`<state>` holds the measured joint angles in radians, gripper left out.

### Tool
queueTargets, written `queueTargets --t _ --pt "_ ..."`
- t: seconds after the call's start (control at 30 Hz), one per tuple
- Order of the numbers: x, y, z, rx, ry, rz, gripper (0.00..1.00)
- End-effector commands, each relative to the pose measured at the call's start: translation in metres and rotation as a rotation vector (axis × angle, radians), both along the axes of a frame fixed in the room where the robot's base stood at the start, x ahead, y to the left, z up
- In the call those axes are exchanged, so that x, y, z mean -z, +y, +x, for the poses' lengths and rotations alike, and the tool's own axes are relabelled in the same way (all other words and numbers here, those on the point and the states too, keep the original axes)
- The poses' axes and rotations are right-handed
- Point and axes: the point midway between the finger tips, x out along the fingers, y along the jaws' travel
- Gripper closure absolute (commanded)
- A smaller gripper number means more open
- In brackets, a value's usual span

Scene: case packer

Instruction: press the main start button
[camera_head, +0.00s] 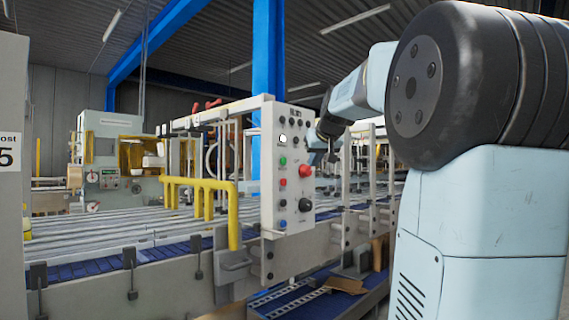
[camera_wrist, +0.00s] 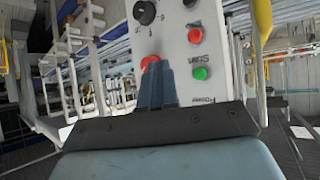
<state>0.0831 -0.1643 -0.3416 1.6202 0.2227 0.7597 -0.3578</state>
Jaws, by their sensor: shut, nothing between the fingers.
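The grey control panel (camera_head: 269,187) stands upright on the conveyor's near side. Its left column has a pale lit button (camera_head: 283,138), a green button (camera_head: 283,160), a red button (camera_head: 283,182) and lower ones; its right column has a larger red button (camera_head: 305,170) and a black knob (camera_head: 305,204). The wrist view shows the panel upside down, with the green button (camera_wrist: 200,73), small red button (camera_wrist: 195,35) and partly covered large red button (camera_wrist: 150,62). Printed labels are hard to read. My gripper (camera_wrist: 157,66) is shut and empty, before the panel; contact is unclear. It hides the panel behind it.
A yellow pipe rail (camera_head: 205,190) stands left of the panel. The roller conveyor (camera_head: 120,230) runs behind and left. A blue column (camera_head: 268,60) rises behind. A grey cabinet (camera_head: 14,220) is at the far left edge.

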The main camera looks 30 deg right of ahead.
Motion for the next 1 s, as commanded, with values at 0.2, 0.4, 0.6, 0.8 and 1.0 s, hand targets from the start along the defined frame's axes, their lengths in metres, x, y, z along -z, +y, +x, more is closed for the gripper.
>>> queueTargets --t 0.2,0.4,0.6,0.8,1.0 --pt "0.0 0.007 0.018 -0.001 0.0 -0.001 1.0" --pt "0.0 0.015 0.041 -0.001 0.001 0.001 1.0" --pt "0.001 0.022 0.062 0.0 0.001 0.0 1.0" --pt "0.0 0.027 0.075 -0.001 0.0 -0.001 1.0" --pt "0.001 0.029 0.08 0.001 0.001 0.001 1.0"
